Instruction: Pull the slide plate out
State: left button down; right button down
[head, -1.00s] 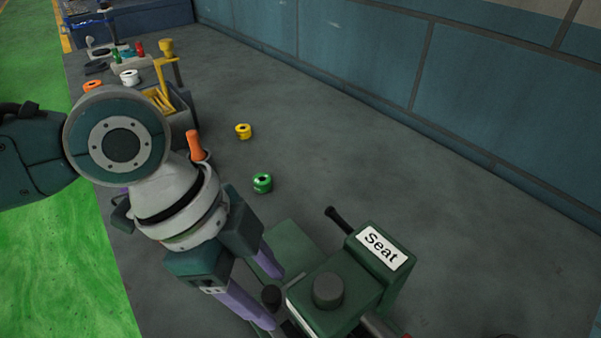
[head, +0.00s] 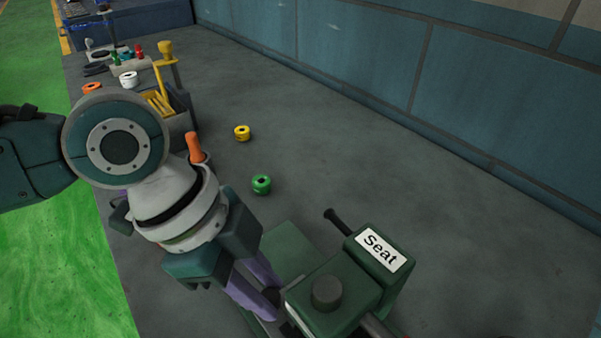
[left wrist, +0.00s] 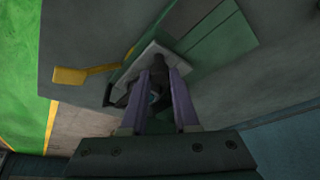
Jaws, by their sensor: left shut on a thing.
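The green machine block (head: 335,295) labelled "Seat" stands at the bottom of the head view, with a round dark knob on top. My left gripper (head: 272,298) is at its left side, its purple fingers closed on a small dark knob (head: 270,294). The left wrist view shows the fingers (left wrist: 160,78) on either side of this dark knob (left wrist: 158,66), over a light grey plate (left wrist: 143,62) that looks like the slide plate. The fingers hide part of the plate and knob. My right gripper is not in view.
A dark lever (head: 338,220) sticks out behind the block. A bin (head: 178,115) with yellow parts stands further back left. The bench's middle is clear up to the wall.

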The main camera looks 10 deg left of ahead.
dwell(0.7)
